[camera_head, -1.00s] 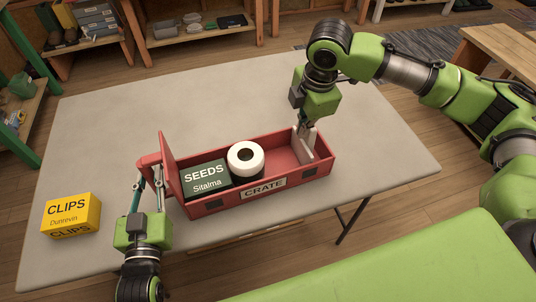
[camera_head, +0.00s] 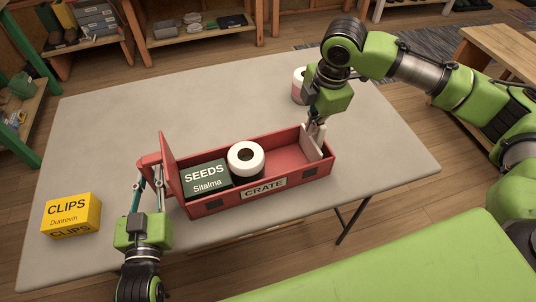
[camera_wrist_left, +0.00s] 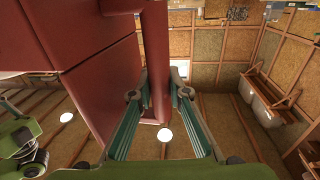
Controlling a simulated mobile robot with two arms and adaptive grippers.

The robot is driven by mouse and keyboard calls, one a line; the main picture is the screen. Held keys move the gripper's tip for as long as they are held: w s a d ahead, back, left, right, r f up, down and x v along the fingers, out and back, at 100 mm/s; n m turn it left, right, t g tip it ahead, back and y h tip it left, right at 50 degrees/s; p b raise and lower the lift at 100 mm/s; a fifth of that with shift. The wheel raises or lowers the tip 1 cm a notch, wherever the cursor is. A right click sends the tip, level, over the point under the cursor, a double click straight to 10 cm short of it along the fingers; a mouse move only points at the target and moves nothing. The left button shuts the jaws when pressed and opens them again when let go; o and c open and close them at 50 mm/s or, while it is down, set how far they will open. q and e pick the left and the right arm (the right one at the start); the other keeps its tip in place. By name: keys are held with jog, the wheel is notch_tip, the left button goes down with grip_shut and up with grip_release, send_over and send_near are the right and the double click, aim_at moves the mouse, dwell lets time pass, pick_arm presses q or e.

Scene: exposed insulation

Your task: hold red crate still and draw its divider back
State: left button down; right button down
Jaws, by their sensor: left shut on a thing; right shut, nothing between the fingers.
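The red crate (camera_head: 265,187) lies on the table with an upright red end panel (camera_head: 167,160) at its left. Inside are a dark green SEEDS box (camera_head: 206,179) and a white roll (camera_head: 245,158) with a dark hole. The pale divider (camera_head: 310,146) stands near the crate's right end. My left gripper (camera_head: 152,172) is shut on the crate's red handle (camera_head: 148,160); the left wrist view shows its teal fingers either side of the red bar (camera_wrist_left: 155,60). My right gripper (camera_head: 317,125) is shut and empty at the divider's top; I cannot tell exactly where they touch.
A yellow CLIPS box (camera_head: 71,216) stands at the table's left edge. A white and pinkish roll (camera_head: 298,86) stands behind my right gripper, partly hidden.

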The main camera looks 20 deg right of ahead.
pick_arm(q)
jog(key=shift+f, duration=0.55)
pick_arm(e)
jog(key=shift+a, duration=1.2)
notch_tip(320, 180, up, 9)
dwell(0.8)
pick_arm(q)
jog(key=c, duration=1.8)
grip_release()
jog(key=shift+d+r, duration=0.1)
jog(key=shift+r, duration=0.2)
jog(key=shift+c, duration=0.2)
jog(key=shift+w, duration=0.1)
pick_arm(e)
jog(key=shift+f, duration=0.1)
